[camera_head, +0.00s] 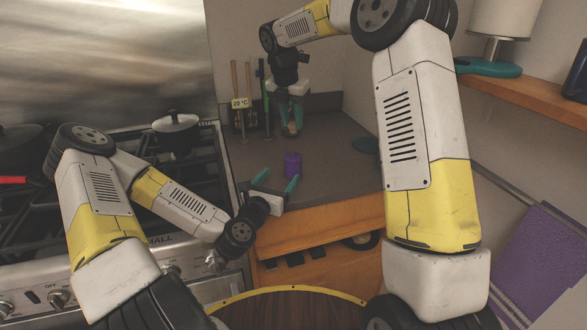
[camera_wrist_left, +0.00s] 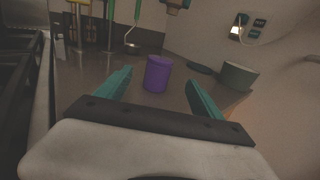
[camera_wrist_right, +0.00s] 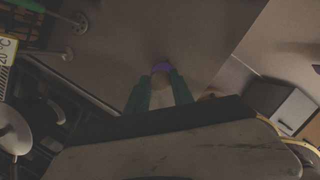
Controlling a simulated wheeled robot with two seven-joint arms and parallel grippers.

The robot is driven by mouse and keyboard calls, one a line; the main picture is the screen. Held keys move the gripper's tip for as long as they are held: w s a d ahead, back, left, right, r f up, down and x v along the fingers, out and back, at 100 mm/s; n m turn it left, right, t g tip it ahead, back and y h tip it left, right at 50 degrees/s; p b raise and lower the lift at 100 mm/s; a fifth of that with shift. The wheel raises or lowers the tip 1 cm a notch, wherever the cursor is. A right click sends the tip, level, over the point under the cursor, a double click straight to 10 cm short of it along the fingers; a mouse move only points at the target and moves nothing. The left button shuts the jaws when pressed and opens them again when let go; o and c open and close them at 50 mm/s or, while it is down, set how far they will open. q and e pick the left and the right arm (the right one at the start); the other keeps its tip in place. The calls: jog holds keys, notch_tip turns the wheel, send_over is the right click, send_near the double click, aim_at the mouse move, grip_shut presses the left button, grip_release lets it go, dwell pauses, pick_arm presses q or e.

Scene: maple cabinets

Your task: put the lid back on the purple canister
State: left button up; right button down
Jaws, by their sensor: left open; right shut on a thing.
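The purple canister (camera_head: 292,164) stands upright on the dark counter; it also shows in the left wrist view (camera_wrist_left: 157,74), where its top looks open. My left gripper (camera_head: 277,180) is open at counter height on the near side of the canister. In the left wrist view the canister lies between and beyond its fingers, with no contact visible. My right gripper (camera_head: 291,126) points down, shut on a tan lid (camera_wrist_right: 161,82), above and apart from the canister.
Utensils (camera_head: 248,95) stand along the back wall. A grey-green bowl (camera_wrist_left: 240,76) and a dark flat disc (camera_wrist_left: 202,69) sit right of the canister. A wooden shelf (camera_head: 540,98) is at the right.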

aim_at(290, 163)
pick_arm(q)
jog(key=x, duration=1.1)
jog(key=shift+w, duration=0.25)
grip_shut()
